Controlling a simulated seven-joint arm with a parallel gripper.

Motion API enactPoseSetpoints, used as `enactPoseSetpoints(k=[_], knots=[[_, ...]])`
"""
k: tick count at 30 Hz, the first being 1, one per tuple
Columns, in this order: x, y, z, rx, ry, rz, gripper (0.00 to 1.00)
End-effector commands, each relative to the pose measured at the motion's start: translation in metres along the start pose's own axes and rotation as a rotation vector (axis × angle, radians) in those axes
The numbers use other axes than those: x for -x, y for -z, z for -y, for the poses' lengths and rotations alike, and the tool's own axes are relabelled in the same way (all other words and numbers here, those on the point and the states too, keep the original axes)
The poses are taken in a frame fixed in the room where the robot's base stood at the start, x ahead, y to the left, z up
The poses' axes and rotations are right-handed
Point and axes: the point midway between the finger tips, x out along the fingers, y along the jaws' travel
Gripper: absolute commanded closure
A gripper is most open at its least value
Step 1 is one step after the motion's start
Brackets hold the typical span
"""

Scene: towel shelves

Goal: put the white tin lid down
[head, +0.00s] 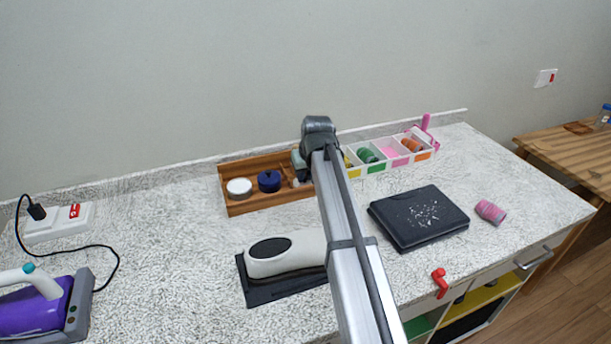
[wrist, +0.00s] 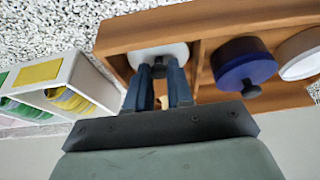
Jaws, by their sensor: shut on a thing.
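The white tin lid (wrist: 145,53) has a dark knob. In the wrist view my gripper (wrist: 159,72) is shut on that knob, one blue-grey finger on each side. The lid is at an end compartment of the wooden tray (wrist: 118,30); I cannot tell whether it is touching anything below. In the head view my arm hides most of the lid and the fingers, at the right end of the tray (head: 245,208).
A blue lidded tin (head: 268,181) and a white round tin (head: 239,187) stand in the tray beside my gripper. A white divided bin (head: 375,167) with coloured rolls is close on the other side.

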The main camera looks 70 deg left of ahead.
Motion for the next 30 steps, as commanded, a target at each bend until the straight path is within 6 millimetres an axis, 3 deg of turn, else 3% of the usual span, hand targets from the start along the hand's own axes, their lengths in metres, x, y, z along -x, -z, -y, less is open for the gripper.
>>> enactPoseSetpoints(k=[14,15,21,30], knots=[[-0.0081,-0.0033,0.0,0.0,0.0,-0.001,1.0],[-0.0077,-0.003,0.0,0.0,0.0,-0.001,0.75],[-0.0076,-0.003,0.0,0.0,0.0,-0.001,0.56],[-0.0064,-0.0024,0.0,0.0,0.0,-0.001,0.53]])
